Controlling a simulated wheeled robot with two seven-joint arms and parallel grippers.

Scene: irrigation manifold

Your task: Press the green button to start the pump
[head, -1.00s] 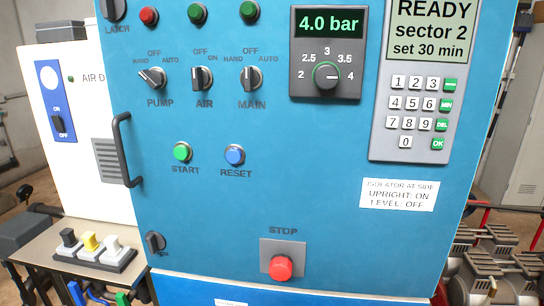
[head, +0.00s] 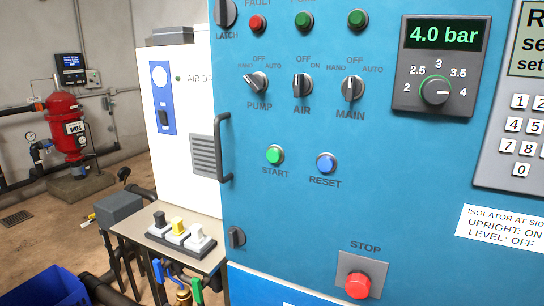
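The green START button (head: 275,155) is on the blue cabinet door (head: 400,215) in the head view, a little left of the blue RESET button (head: 326,163). The PUMP selector (head: 257,84) sits above it, with its pointer turned to the upper left. The AIR selector (head: 302,86) and MAIN selector (head: 353,88) point about straight up. The red STOP button (head: 357,286) is at the lower right. The pressure display (head: 443,34) reads 4.0 bar. Neither of my grippers shows in the view.
A black door handle (head: 222,148) stands out at the door's left edge. A side table (head: 135,229) holds black, yellow and white switches (head: 178,227). A white air dryer cabinet (head: 185,75) and a red filter vessel (head: 66,125) stand farther left. The space before the START button looks clear.

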